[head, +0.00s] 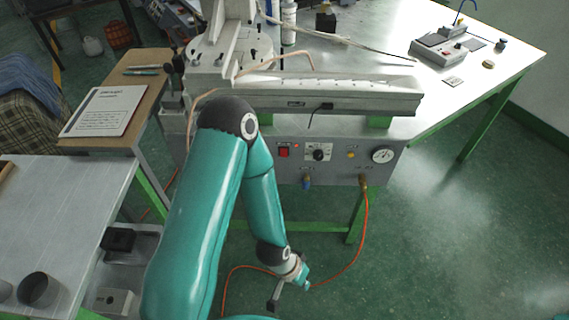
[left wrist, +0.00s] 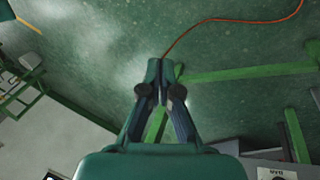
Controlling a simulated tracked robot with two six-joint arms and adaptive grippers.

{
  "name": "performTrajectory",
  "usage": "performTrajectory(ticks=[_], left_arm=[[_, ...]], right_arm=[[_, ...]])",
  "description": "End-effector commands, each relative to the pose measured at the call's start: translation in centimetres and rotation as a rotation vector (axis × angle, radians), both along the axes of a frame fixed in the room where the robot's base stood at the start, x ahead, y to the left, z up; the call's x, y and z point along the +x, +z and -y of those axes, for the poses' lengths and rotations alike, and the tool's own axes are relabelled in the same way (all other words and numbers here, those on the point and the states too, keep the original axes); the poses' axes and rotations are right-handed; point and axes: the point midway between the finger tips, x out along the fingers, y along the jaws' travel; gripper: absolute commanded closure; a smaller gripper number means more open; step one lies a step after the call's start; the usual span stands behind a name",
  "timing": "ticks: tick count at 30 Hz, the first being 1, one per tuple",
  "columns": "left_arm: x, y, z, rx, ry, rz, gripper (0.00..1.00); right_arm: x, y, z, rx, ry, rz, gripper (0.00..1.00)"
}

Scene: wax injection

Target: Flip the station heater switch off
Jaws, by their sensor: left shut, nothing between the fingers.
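The station's grey control panel (head: 335,172) faces me below the bench edge. The red heater switch (head: 284,152) is at its left, beside a small lit red lamp (head: 296,146) and a black knob (head: 318,152). I cannot tell which way the switch is set. My left gripper (head: 304,282) is low over the floor, below the panel and well apart from the switch. In the left wrist view its fingers (left wrist: 159,78) are together with nothing between them. Part of the panel (left wrist: 287,171) shows there at the lower right edge; the switch is not clear. My right gripper is not in view.
A yellow button (head: 351,154) and a pressure gauge (head: 382,155) are farther right on the panel. An orange hose (head: 366,225) hangs from it and runs behind my gripper. A green table leg (head: 355,215) stands below. A side table (head: 70,215) is at left. Floor at right is clear.

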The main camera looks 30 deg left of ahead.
Motion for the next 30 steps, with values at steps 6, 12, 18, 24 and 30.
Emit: performTrajectory(ticks=[6,12,18,24,30], left_arm=[[8.7,-1.5,-2.9,0.243,-0.221,0.413,1.0],[15.6,2.3,-7.3,0.722,-0.463,0.773,1.0],[16.6,7.4,-11.9,1.248,-0.617,0.85,1.0],[14.9,10.6,-15.0,1.562,-0.685,0.747,1.0],[14.0,11.8,-15.9,1.653,-0.709,0.688,1.0]], right_arm=[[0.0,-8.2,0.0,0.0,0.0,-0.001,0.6],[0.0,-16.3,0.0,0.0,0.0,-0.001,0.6],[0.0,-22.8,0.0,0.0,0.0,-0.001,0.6],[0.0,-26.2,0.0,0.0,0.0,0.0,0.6],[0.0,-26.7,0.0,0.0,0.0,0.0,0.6]])
